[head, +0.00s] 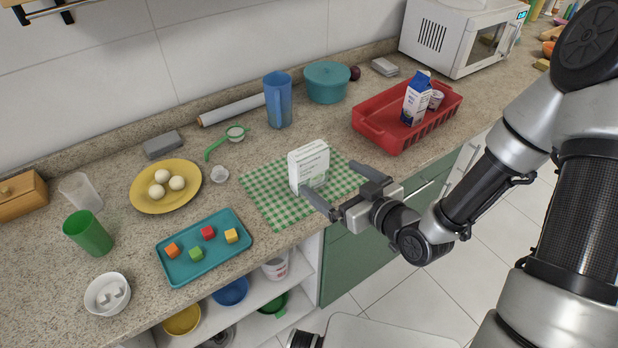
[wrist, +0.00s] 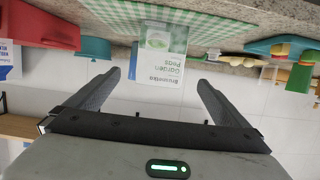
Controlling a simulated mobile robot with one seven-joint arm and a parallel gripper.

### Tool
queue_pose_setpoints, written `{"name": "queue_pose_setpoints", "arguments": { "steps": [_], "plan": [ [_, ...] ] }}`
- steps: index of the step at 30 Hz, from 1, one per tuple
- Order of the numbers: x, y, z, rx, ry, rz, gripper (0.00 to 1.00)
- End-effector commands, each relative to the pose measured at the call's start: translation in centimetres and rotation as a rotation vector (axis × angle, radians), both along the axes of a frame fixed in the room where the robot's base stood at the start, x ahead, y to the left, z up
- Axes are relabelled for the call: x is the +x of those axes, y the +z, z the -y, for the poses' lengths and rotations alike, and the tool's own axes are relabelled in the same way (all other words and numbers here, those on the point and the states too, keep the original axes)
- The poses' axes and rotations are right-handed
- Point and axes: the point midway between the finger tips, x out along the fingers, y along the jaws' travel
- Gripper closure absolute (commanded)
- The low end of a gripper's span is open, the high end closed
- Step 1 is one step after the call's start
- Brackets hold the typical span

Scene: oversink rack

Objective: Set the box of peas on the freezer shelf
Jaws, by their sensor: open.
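The box of peas (head: 308,166) is white with print and a green picture. It stands upright on a green checked cloth (head: 262,198) on the counter. It also shows in the wrist view (wrist: 165,65), upside down, lettered "Garden Peas". My gripper (head: 341,188) is open at the counter's front edge, with its fingers pointing toward the box. In the wrist view the box lies ahead, between the lines of the two fingers (wrist: 158,88), and nothing is gripped. I cannot make out a freezer shelf in either view.
A teal tray (head: 180,272) with small coloured cubes and a yellow plate (head: 150,205) stand left of the cloth. A red crate (head: 378,132) holding a milk carton (head: 416,99) stands right, with a blue jug (head: 278,100) behind. Open shelves (head: 312,253) with bowls lie below.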

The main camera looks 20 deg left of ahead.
Motion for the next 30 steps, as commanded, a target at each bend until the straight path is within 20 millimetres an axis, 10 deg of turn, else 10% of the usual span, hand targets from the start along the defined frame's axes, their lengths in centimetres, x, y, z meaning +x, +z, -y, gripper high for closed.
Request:
{"name": "queue_pose_setpoints", "arguments": {
  "steps": [30],
  "plan": [
    [4.3, -2.7, -5.6, -0.006, -0.001, -0.004, 0.00]
  ]
}}
